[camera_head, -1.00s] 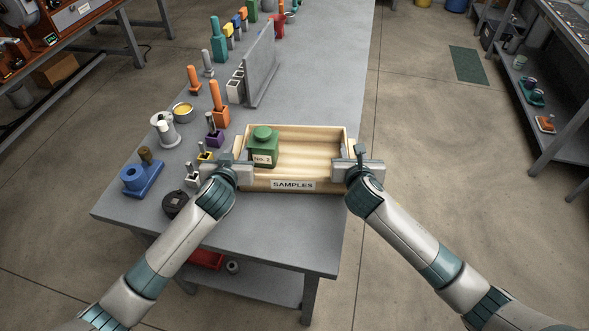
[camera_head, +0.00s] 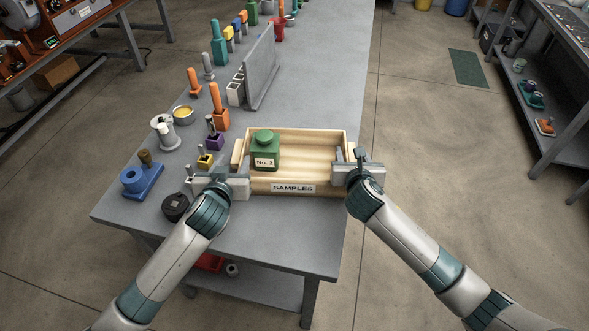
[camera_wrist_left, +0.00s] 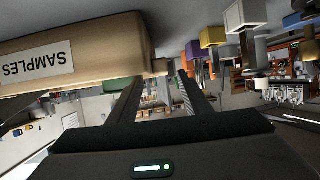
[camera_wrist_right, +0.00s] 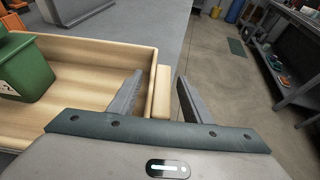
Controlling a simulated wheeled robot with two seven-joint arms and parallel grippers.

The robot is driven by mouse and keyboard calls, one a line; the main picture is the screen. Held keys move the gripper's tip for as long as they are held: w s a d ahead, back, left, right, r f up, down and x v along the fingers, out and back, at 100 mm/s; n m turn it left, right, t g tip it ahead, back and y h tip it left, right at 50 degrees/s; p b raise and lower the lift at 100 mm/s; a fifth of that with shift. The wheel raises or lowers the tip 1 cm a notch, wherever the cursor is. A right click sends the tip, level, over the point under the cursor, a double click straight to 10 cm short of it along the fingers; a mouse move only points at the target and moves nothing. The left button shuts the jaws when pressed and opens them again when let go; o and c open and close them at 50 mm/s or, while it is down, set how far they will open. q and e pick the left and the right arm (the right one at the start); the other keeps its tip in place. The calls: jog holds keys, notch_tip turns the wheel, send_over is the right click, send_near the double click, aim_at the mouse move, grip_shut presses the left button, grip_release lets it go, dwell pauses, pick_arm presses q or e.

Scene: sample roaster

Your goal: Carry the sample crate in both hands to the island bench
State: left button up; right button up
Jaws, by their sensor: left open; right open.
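The wooden sample crate (camera_head: 326,187) has a SAMPLES label on its front and appears to rest on the grey bench, close to the bench's right edge. A green No. 2 container (camera_head: 265,150) stands in its left part. My left gripper (camera_head: 240,172) is open at the front of the crate's left handle (camera_head: 236,153); in the left wrist view its fingers are apart (camera_wrist_left: 160,84), with the handle's end (camera_wrist_left: 160,67) near their tips. My right gripper (camera_head: 348,158) is open, its fingers on either side of the right handle (camera_wrist_right: 162,95) in the right wrist view.
Left of the crate stand a blue holder (camera_head: 142,181), a black round piece (camera_head: 175,206), a yellow block (camera_head: 205,160) and several tools. A grey upright panel (camera_head: 260,70) stands behind. Open floor (camera_head: 430,130) lies right, before another bench (camera_head: 560,130).

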pick_arm(q)
jog(key=v, duration=0.7)
pick_arm(e)
jog(key=shift+s, duration=0.1)
jog(key=v, duration=1.1)
jog(key=shift+s, duration=0.4)
dwell(0.4)
